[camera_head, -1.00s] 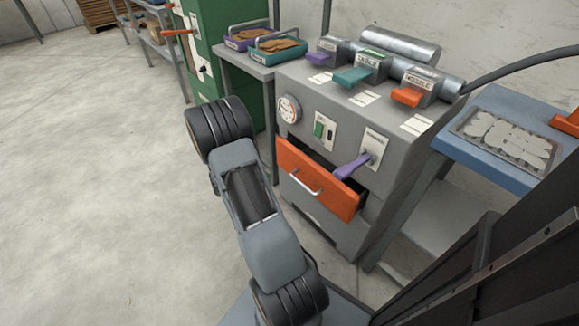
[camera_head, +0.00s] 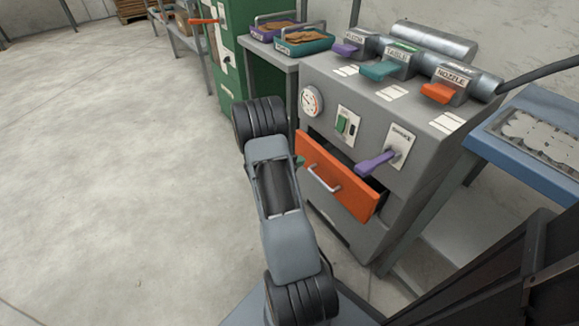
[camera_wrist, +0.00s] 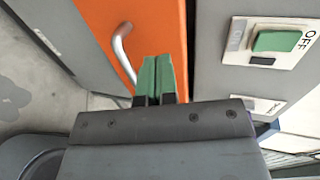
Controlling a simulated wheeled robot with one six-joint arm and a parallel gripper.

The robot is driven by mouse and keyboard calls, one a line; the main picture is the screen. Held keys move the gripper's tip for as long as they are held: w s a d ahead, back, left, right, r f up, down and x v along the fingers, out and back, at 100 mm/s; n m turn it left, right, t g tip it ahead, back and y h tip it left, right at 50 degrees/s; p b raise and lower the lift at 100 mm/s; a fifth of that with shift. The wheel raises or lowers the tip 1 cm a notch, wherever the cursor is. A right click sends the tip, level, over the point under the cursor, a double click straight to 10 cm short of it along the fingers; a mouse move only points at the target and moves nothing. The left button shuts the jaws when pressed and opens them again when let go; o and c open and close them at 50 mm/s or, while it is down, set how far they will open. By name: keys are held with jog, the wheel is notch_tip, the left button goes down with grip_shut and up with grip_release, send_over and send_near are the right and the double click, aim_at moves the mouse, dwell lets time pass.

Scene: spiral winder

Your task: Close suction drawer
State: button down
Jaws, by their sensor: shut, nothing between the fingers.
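The orange suction drawer (camera_head: 336,179) stands partly pulled out of the grey machine (camera_head: 385,130), with a dark gap behind its front. Its pale bar handle (camera_head: 323,179) shows in the middle of the front, and in the wrist view the handle (camera_wrist: 122,52) is just left of my fingers. My gripper (camera_wrist: 158,62) has green fingers pressed together, shut and empty, in front of the orange drawer front (camera_wrist: 150,20). In the head view a green fingertip shows by the drawer's left end, and my arm hides the rest. I cannot tell whether the fingers touch the drawer.
A purple lever (camera_head: 376,163) sticks out above the drawer's right part. A green switch (camera_head: 342,124) and a gauge (camera_head: 312,101) are on the panel. A green cabinet (camera_head: 240,40) stands behind, a blue table (camera_head: 525,150) at right. The floor at left is clear.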

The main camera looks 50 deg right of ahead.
aim_at(317, 153)
jog(key=b+x, duration=0.1)
jog(key=x, duration=0.4)
jog(key=shift+d+r+b, duration=0.15)
jog(key=shift+r+b, duration=0.05)
jog(key=shift+b, duration=0.15)
jog(key=shift+s+d+r, duration=0.1)
jog(key=shift+s+d, duration=0.05)
jog(key=shift+d, duration=0.55)
jog(key=shift+d, duration=0.1)
